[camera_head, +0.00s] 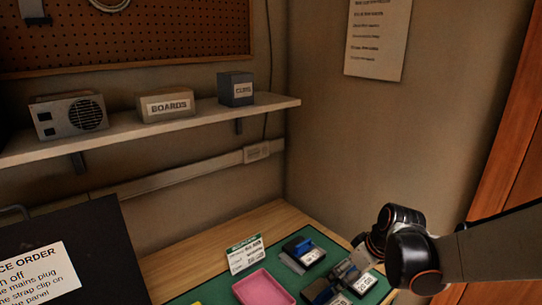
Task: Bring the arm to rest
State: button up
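My gripper (345,277) is at the lower right, at the end of my dark arm that comes in from the right edge. It is over or beside the small dark labelled blocks on the green mat (213,284). Its fingers are small and partly merge with the blocks, so I cannot tell whether they are open or shut, or whether they touch anything. One dark block with a blue part (304,250) lies just left of the gripper. Another labelled block (364,284) is close to the gripper's right side.
A pink tray (264,288) and a small white-and-green card (245,255) are left of the gripper. A black panel with a notice (40,275) stands at the left. A shelf (190,118) with boxes runs along the back wall. Open air lies above the mat.

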jog(key=s+a+r+m+t+h, duration=0.1)
jog(key=s+r+m, duration=0.2)
jog(key=s+r, duration=0.3)
jog(key=s+a+r+m+t+h, duration=0.1)
jog(key=s+a+r+m+t, duration=0.1)
jog(key=s+r, duration=0.4)
jog(key=s+m, duration=0.1)
jog(key=s, duration=0.4)
jog(key=shift+s, duration=0.3)
jog(key=shift+a+r, duration=0.1)
